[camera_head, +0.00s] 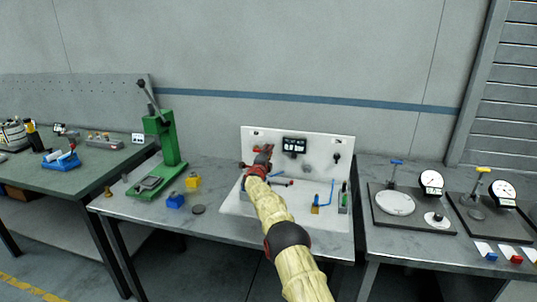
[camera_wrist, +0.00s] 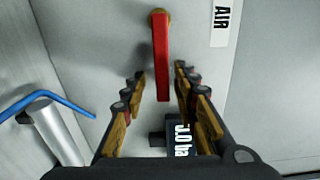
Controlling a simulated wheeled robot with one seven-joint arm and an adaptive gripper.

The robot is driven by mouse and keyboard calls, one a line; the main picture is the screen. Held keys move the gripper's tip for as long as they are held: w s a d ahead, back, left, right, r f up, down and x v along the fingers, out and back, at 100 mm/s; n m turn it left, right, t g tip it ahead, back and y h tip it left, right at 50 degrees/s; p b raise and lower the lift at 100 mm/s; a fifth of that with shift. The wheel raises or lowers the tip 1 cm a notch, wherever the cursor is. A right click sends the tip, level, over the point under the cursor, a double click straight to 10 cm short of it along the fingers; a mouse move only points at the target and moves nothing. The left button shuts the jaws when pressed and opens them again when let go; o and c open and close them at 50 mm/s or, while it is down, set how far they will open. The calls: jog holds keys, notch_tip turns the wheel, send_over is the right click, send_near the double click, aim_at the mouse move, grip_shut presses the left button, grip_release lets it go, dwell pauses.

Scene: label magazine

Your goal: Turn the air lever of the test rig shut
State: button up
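The test rig is a white upright panel (camera_head: 320,150) with a base, standing on the middle bench in the head view. In the wrist view its air lever (camera_wrist: 161,62) is a red bar on a brass pivot (camera_wrist: 158,17), beside an AIR label (camera_wrist: 222,22). The lever's free end points down the picture, towards my gripper. My gripper (camera_wrist: 160,76) is open, one finger on each side of the lever, with visible gaps. In the head view my gripper (camera_head: 262,158) is at the panel's left part and hides most of the lever area.
A dark pressure display (camera_wrist: 181,138) lies just beyond the fingers; the head view shows a display (camera_head: 294,145) too. A green press (camera_head: 162,145) stands left of the rig, gauge stands (camera_head: 395,203) right.

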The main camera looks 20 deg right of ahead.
dwell(0.3)
jog(key=v, duration=1.2)
dwell(0.5)
